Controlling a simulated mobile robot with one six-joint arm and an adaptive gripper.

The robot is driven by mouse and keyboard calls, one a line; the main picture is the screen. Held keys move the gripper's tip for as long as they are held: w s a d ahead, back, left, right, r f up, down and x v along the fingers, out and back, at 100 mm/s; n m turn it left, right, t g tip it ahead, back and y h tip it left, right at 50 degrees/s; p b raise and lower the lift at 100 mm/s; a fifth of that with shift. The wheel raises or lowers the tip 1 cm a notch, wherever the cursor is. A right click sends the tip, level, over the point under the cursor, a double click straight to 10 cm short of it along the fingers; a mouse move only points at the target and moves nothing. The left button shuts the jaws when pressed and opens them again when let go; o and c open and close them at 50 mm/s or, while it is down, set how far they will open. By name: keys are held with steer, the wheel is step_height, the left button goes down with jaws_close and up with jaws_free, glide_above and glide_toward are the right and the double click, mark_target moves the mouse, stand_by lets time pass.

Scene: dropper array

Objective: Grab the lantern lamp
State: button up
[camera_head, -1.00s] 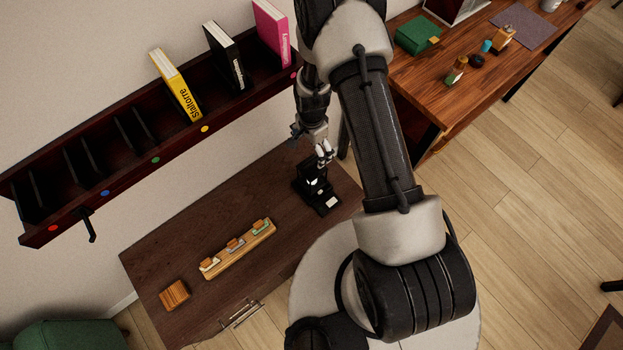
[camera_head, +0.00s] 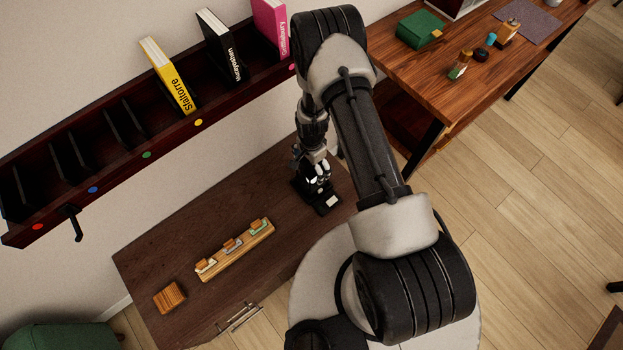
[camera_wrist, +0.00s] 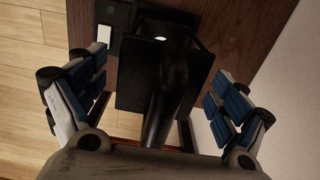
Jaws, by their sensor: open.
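The lantern lamp (camera_head: 319,196) is a black piece standing on a black base with a white label, at the right end of the dark wooden cabinet top. In the wrist view the lantern (camera_wrist: 135,85) is a dark box with a small bright spot and a dark upright part in the middle. My gripper (camera_head: 318,172) is right over the lantern and hides part of it. In the wrist view my gripper (camera_wrist: 158,87) is open, with one blue-padded finger at each side of the lantern. Contact with the fingers cannot be made out.
A wooden holder (camera_head: 236,251) with small tags and a wooden block (camera_head: 169,297) lie left on the cabinet top (camera_head: 180,245). A wall shelf (camera_head: 120,170) with books hangs above. A wooden desk (camera_head: 440,90) with small items stands to the right.

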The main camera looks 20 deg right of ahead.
steer(key=shift+c, duration=0.2)
steer(key=shift+r, duration=0.1)
jaws_close()
stand_by(1.0)
